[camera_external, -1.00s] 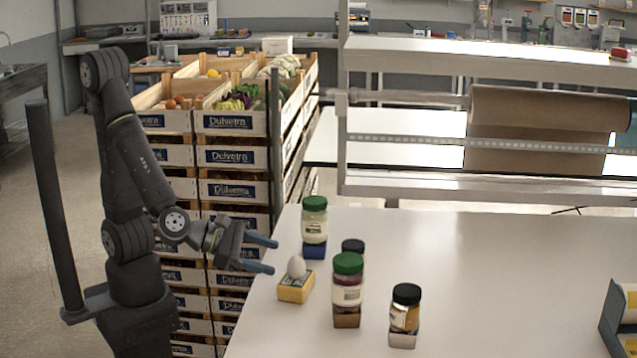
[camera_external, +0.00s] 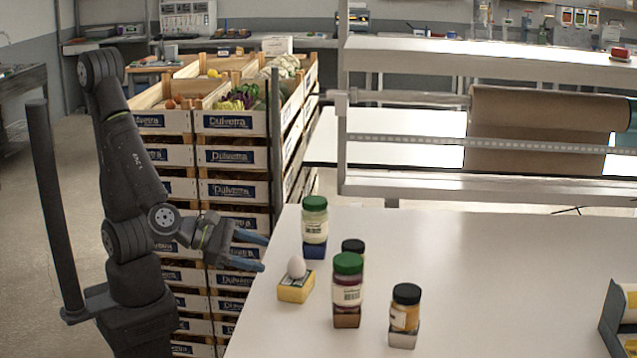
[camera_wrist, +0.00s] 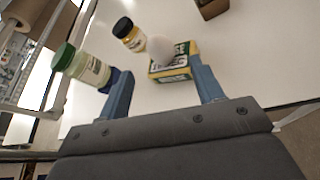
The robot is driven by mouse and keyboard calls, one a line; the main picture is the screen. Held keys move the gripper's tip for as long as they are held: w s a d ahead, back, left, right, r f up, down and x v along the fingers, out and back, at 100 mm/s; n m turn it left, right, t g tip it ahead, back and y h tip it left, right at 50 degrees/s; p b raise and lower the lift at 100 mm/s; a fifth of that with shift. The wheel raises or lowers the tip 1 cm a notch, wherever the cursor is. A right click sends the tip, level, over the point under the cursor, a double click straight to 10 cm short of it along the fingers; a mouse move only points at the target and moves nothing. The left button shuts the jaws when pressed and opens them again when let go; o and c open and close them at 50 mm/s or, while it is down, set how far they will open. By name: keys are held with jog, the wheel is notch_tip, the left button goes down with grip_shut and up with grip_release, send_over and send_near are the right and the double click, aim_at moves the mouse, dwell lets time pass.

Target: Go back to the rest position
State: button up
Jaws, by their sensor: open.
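My gripper (camera_external: 254,252) is open and empty, at the left edge of the white table, left of the jars and the egg. Its two blue fingers also show in the wrist view (camera_wrist: 160,92), spread apart with nothing held between them. A white egg (camera_external: 297,267) rests on a yellow box (camera_external: 295,289) just right of the fingertips. A green-lidded jar with pale contents (camera_external: 314,222) stands on a blue block (camera_external: 315,250) farther back.
A green-lidded jar with dark contents (camera_external: 347,283) and a black-lidded jar (camera_external: 404,310) stand on blocks to the right. Another black lid (camera_external: 353,246) is partly hidden. Stacked crates (camera_external: 230,155) stand behind my arm. The table's middle (camera_external: 490,270) is clear.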

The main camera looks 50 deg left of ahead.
aim_at(288, 266)
jog(key=x, duration=0.8)
jog(key=shift+f, duration=0.1)
notch_tip(288, 266, up, 4)
jog(key=shift+s+r, duration=0.1)
jog(key=shift+r, duration=0.15)
jog(key=s+r, duration=0.7)
jog(key=s, duration=0.4)
jog(key=w+d+r, duration=0.1)
jog(key=w+d, duration=0.4)
jog(key=d, duration=0.2)
jog(key=shift+w+d+m+g+h, duration=0.2)
jog(key=shift+d+m+g+h, duration=0.1)
jog(key=shift+s+r, duration=0.1)
jog(key=shift+r, duration=0.05)
jog(key=s+a+f, duration=0.2)
jog(key=s+a, duration=0.3)
jog(key=a, duration=0.2)
jog(key=shift+w+f, duration=0.55)
jog(key=shift+w, duration=0.35)
jog(key=shift+w+f, duration=0.55)
jog(key=shift+w, duration=0.35)
